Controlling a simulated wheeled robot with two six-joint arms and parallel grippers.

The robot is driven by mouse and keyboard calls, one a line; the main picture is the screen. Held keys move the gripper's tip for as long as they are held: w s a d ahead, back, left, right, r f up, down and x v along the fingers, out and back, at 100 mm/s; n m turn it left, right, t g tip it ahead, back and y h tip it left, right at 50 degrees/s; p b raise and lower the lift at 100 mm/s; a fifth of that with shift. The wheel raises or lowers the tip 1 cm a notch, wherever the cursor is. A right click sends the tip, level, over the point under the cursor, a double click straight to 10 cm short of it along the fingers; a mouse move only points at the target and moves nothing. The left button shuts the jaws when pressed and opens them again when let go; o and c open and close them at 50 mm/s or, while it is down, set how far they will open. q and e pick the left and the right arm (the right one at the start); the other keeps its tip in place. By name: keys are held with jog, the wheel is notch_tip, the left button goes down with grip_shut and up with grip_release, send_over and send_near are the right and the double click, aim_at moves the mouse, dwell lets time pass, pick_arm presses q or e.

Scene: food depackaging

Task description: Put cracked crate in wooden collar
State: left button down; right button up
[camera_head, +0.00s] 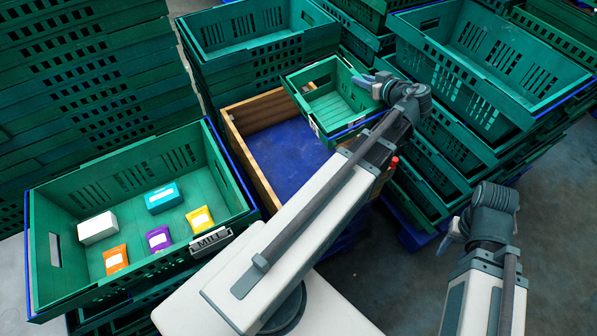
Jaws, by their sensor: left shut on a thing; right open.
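A small empty green crate (335,103), which I take as the cracked crate, is tilted above the far right part of the wooden collar (249,163). I cannot make out a crack in it. The collar is a wooden frame with a blue floor (290,158), partly hidden by the crate and my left arm. My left gripper (369,82) is shut on the crate's right rim. Whether the crate touches the collar cannot be told. My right gripper (450,238) is open and empty at the lower right, away from the collar.
A green crate (120,165) at left, with a label reading MILL (211,239), holds several small coloured packs and a white box (98,228). Tall green crate stacks stand behind the collar (260,55) and at right (490,60). Grey floor (375,280) is free at lower right.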

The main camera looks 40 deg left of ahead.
pick_arm(q)
jog(key=s+a+f+b, duration=0.1)
jog(key=a+f+b, duration=0.2)
jog(key=f+b, duration=0.7)
jog(key=s+a+f+g+b, duration=0.1)
jog(key=a+f+b, duration=0.3)
jog(key=f+b, duration=0.6)
jog(key=s+a+f+b, duration=0.1)
jog(key=a+f+b, duration=0.2)
jog(key=f+b, duration=0.6)
jog(key=shift+a+f+g+y+b, duration=0.2)
jog(key=shift+f+g+y+b, duration=0.15)
jog(key=shift+f, duration=0.35)
jog(key=shift+f+b, duration=0.4)
jog(key=shift+b, duration=0.1)
jog(key=shift+f, duration=0.1)
jog(key=c, duration=0.8)
grip_release()
jog(key=shift+s, duration=0.1)
jog(key=shift+o, duration=0.2)
